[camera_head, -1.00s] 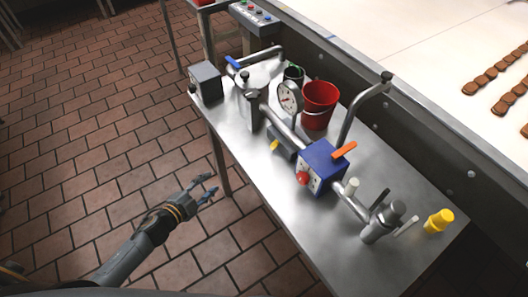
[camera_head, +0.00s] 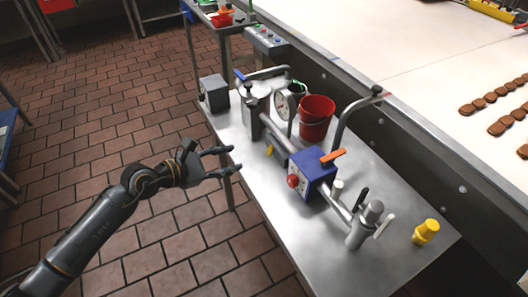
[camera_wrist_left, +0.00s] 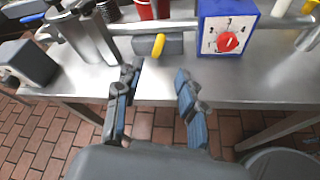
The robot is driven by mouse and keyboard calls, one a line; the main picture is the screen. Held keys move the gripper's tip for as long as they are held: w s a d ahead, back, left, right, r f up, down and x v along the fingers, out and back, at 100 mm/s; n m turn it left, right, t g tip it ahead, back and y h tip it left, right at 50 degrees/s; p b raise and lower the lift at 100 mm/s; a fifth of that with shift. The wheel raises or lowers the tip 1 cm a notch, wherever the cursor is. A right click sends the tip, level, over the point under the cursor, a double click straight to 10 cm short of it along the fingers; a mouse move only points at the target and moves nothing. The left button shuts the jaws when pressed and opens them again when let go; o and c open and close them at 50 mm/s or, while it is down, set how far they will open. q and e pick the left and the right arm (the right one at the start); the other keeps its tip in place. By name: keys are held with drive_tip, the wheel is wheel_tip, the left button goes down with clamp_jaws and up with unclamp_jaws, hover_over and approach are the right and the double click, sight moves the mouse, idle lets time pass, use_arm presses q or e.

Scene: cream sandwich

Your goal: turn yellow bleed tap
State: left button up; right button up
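The yellow bleed tap (camera_wrist_left: 158,44) sits on a grey block under the pipe in the left wrist view, just beyond my fingers and about midway between them. In the head view the tap (camera_head: 270,150) shows as a small yellow piece below the pipe, left of the blue box. My left gripper (camera_head: 229,160) is open and empty off the table's front edge, apart from the tap. In the left wrist view its two fingers (camera_wrist_left: 156,80) are spread, with bare table edge between them. My right gripper is not in view.
The blue box (camera_head: 313,172) with a red knob stands right of the tap. A metal canister (camera_head: 254,118) and grey box (camera_head: 214,93) stand left. The steel table's (camera_head: 300,235) front strip is clear.

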sight(270, 149)
use_arm(q)
drive_tip(key=p+x, duration=0.1)
drive_tip(key=x, duration=1.2)
drive_tip(key=shift+s, duration=0.1)
drive_tip(key=shift+c, duration=0.4)
clamp_jaws()
